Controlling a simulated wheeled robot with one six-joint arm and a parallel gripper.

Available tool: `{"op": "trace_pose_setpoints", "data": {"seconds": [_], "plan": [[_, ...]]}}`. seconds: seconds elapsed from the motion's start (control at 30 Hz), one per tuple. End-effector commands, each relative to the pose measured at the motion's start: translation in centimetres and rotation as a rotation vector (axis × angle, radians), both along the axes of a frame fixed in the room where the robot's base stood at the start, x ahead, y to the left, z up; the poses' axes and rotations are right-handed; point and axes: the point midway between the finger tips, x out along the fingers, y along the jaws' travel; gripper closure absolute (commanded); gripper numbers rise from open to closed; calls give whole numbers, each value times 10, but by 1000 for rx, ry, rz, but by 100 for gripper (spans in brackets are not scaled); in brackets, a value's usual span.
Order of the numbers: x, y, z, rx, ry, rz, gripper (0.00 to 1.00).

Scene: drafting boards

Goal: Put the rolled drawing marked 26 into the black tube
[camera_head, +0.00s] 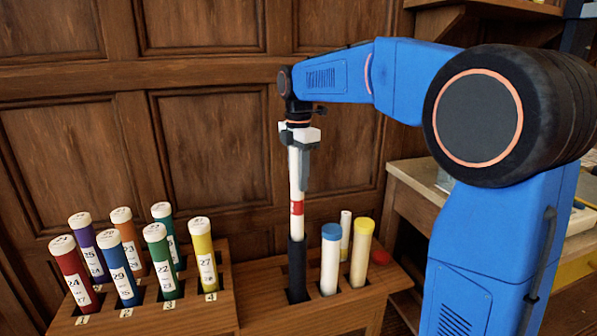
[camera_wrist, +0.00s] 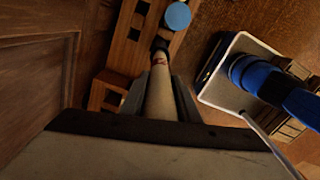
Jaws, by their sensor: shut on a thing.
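A long white rolled drawing (camera_head: 296,178) with a red band stands upright below my gripper (camera_head: 300,140). My gripper is shut on its upper part. The number 26 cannot be read on it. The black tube (camera_head: 297,268) stands in the wooden rack directly below, and the roll's lower end meets its mouth. Whether the end is inside or just at the rim is hard to tell. In the wrist view the roll (camera_wrist: 160,98) runs between the fingers to the dark tube top (camera_wrist: 160,44).
A white tube with a blue cap (camera_head: 330,262) and one with a yellow cap (camera_head: 361,254) stand close right of the black tube. A thin white roll (camera_head: 345,222) and a red cap (camera_head: 380,257) are there too. Several coloured, numbered tubes fill the left rack (camera_head: 190,318). Wood panelling rises behind.

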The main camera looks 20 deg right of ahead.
Motion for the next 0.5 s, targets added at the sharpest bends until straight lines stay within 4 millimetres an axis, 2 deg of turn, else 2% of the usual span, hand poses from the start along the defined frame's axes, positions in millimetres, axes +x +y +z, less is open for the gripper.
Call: {"op": "trace_pose_setpoints", "data": {"seconds": [0.5], "plan": [[0, 0, -34, 0, 1, 0, 100]]}}
